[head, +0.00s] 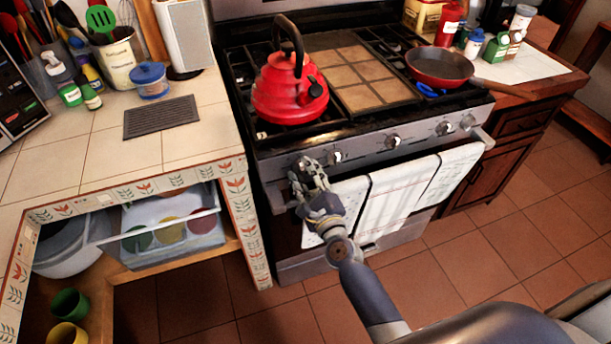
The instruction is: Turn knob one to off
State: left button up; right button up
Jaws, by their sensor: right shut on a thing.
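The stove (365,130) stands in the middle of the head view, with a row of knobs along its front panel. My right gripper (305,168) is at the left end of that panel and is shut on the leftmost knob, which it mostly hides. The knob's turned position cannot be made out. Other knobs show to the right: one just beside the gripper (337,156), one further along (393,141), and more near the right end (444,128). My left gripper is not in view.
A red kettle (289,88) sits on the left burners and a red pan (440,66) on the right. Towels (398,200) hang from the oven handle below the gripper. A tiled counter (120,150) with an open shelf is close on the left. The floor (510,240) is clear.

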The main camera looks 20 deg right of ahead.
jog(key=shift+m, duration=0.5)
jog(key=o, duration=1.1)
jog(key=shift+c, duration=0.2)
jog(key=s, duration=1.2)
jog(key=shift+d, duration=0.2)
jog(key=shift+f, duration=0.1)
